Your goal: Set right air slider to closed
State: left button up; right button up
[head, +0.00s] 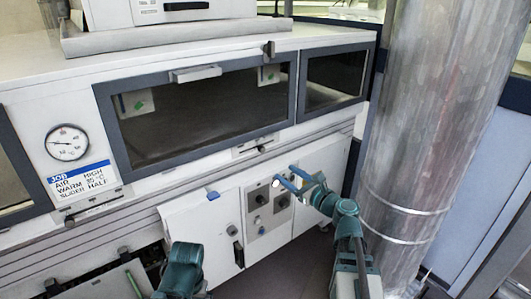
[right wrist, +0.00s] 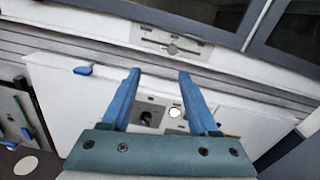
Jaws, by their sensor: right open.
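The right air slider (head: 262,148) is a small dark knob on a pale slotted plate below the large window, in the head view. In the right wrist view the slider knob (right wrist: 172,49) sits near the middle of its slot, beyond my fingers. My right gripper (head: 284,174) is open and empty, in front of the lower panel and below the slider in the head view. Its two blue fingers (right wrist: 158,75) point up towards the slider plate, apart from it. The plate's small marks are too blurred to read. My left arm shows at the bottom, but its fingers do not.
Another slider plate (head: 90,208) lies at the left, below a gauge (head: 67,142) and a job label (head: 80,180). A control panel with dark knobs (head: 262,197) is below. A thick metal duct (head: 425,120) stands close on the right.

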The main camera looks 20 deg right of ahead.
jog(key=shift+v, duration=0.9)
jog(key=shift+s, duration=0.1)
